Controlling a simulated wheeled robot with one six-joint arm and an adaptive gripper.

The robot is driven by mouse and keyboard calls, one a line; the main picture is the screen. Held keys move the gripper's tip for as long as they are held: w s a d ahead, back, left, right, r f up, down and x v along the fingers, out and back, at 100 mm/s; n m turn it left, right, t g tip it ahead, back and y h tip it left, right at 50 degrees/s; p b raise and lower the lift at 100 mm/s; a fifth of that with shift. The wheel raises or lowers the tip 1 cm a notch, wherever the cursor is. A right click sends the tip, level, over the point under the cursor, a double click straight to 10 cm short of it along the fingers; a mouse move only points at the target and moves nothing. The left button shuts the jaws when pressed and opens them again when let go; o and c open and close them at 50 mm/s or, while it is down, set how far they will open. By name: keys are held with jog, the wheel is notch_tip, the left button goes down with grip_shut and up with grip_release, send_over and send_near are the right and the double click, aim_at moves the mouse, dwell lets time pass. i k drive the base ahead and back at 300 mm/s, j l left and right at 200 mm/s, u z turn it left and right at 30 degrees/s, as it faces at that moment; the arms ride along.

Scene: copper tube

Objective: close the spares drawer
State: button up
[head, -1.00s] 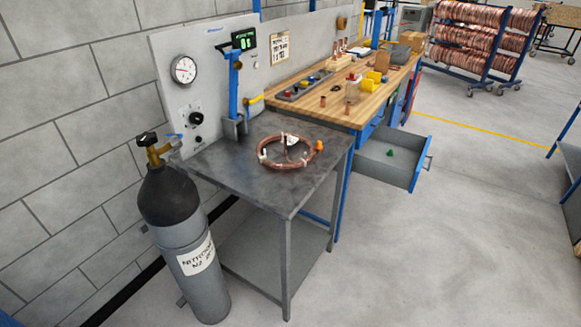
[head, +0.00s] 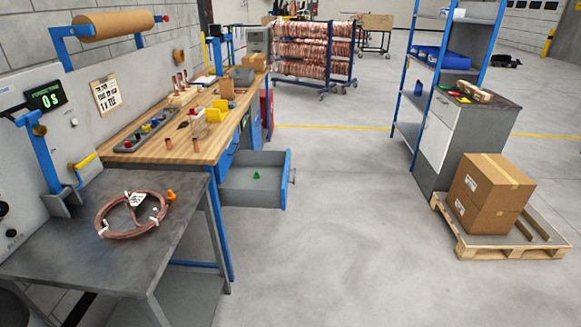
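The spares drawer (head: 252,194) is pulled well out to the right from under the wooden workbench (head: 178,151). It is a grey box with a blue front panel and a handle (head: 293,176) on its outer face. A small green piece (head: 257,175) lies on the drawer floor. My gripper does not show in the head view.
A dark metal table (head: 150,240) with a copper coil (head: 132,215) stands nearest, at the left. A pallet (head: 500,240) with cardboard boxes and a grey cabinet (head: 467,140) stand at the right. The floor between them is clear.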

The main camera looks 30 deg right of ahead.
aim_at(252, 175)
jog(key=i+l, duration=0.15)
jog(key=l, duration=0.2)
jog(key=i+l, duration=0.15)
jog(key=l, duration=0.25)
jog(key=i+l+z, duration=0.1)
jog(key=l, duration=0.25)
jog(key=i+l, duration=0.2)
jog(key=l, duration=0.2)
jog(key=i+l, duration=0.15)
jog(key=l, duration=0.2)
jog(key=i+j+z, duration=0.3)
jog(key=j, duration=0.45)
jog(key=i+j+z, duration=0.15)
jog(key=i+j, duration=0.15)
jog(key=j, duration=0.1)
